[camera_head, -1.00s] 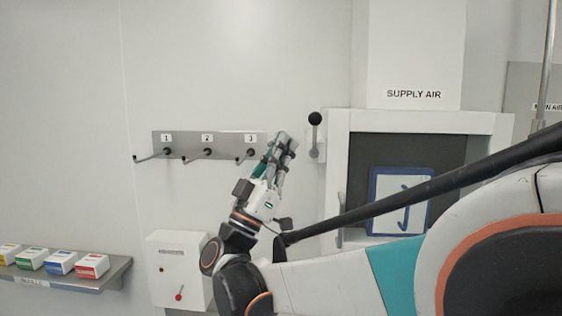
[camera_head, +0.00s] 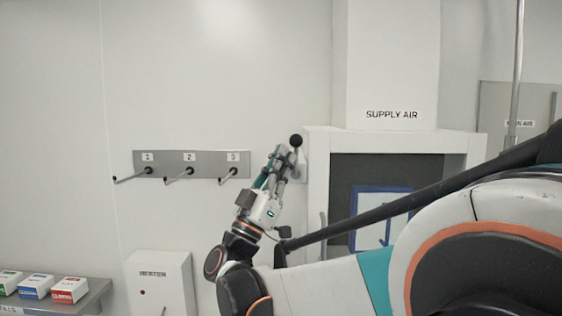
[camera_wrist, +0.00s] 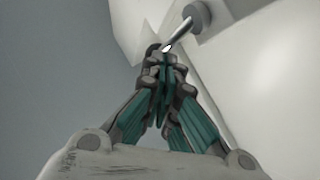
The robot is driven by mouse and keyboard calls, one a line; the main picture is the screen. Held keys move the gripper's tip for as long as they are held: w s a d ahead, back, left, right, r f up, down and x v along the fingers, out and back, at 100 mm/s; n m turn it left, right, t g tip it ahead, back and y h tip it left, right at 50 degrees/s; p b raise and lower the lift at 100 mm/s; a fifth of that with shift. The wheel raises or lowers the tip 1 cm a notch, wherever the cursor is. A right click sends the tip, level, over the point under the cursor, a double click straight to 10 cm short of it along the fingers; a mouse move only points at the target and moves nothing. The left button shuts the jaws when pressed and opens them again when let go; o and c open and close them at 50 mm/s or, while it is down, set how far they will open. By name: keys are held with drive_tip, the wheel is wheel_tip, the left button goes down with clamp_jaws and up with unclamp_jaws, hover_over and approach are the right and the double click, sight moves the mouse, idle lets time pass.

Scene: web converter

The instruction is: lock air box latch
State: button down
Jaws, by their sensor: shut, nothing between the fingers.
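The air box (camera_head: 316,160) is a white frame around a dark panel, under the SUPPLY AIR label (camera_head: 391,115). A latch lever with a black ball knob (camera_head: 296,141) stands at its upper left edge. My gripper (camera_head: 280,155) is shut and empty, with its fingertips close to the lever just left of and below the knob. In the wrist view the shut fingers (camera_wrist: 167,62) point at a metal lever with a grey round end (camera_wrist: 197,14). I cannot tell whether they touch it. The lower part of the lever is partly hidden by my fingers in the head view.
A grey rack with numbered hooks (camera_head: 205,158) is on the wall left of my gripper. A white control box (camera_head: 158,284) and a shelf with coloured boxes (camera_head: 98,294) are lower left. A blue-framed sheet (camera_head: 368,205) shows in the panel, partly behind my arm.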

drive_tip(key=shift+d+r+m+g+h, duration=0.15)
drive_tip(key=shift+m+g+h, duration=0.2)
drive_tip(key=shift+m+g, duration=0.5)
drive_tip(key=shift+d+r+m+g+h, duration=0.1)
drive_tip(key=shift+m+g+h, duration=0.25)
drive_tip(key=shift+m+g, duration=0.45)
